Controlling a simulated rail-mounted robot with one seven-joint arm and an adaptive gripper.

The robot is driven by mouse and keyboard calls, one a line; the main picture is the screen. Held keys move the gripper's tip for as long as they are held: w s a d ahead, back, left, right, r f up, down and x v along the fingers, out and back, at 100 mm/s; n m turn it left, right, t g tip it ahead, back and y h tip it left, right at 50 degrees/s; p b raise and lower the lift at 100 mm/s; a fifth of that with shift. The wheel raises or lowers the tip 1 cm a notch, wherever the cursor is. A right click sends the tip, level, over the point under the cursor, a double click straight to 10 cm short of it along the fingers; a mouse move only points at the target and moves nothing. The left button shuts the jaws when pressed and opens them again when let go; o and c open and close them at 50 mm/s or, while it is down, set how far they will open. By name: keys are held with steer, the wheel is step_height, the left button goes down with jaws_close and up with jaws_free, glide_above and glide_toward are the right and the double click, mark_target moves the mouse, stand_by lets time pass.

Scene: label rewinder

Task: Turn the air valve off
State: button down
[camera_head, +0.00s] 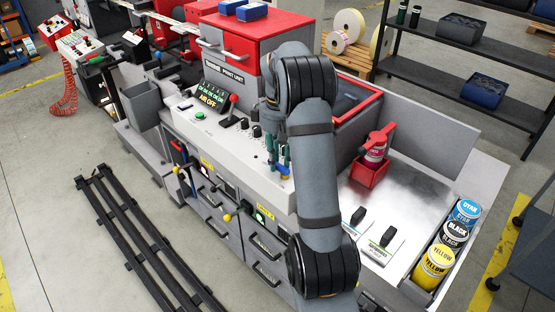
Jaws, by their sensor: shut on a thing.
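A small dark display (214,95) on the sloped console shows several short green lines and larger yellow text that seems to read "AIR OFF". Yellow-knobbed levers stick out from the machine's front: one at the left (177,170) and one near the middle (227,217). I cannot tell for certain which fitting is the air valve. My grey arm rises across the middle of the view and bends over the console. My gripper cannot be made out; the arm's end lies behind its own links, near the console's upright teal-handled tools (270,145).
The console also has a red-knobbed lever (234,98) and a green button (199,115). A red can in a red holder (366,172) and ink cans (435,262) stand at the right. Dark floor rails (140,240) run along the front left.

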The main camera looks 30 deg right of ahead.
mark_target(279, 163)
steer(key=shift+m, duration=0.4)
steer(key=c, duration=1.6)
jaws_free()
steer(key=shift+d, duration=0.1)
steer(key=shift+o, duration=0.8)
step_height(279, 163, up, 12)
step_height(279, 163, down, 12)
steer(key=shift+f, duration=0.1)
steer(key=shift+r, duration=0.2)
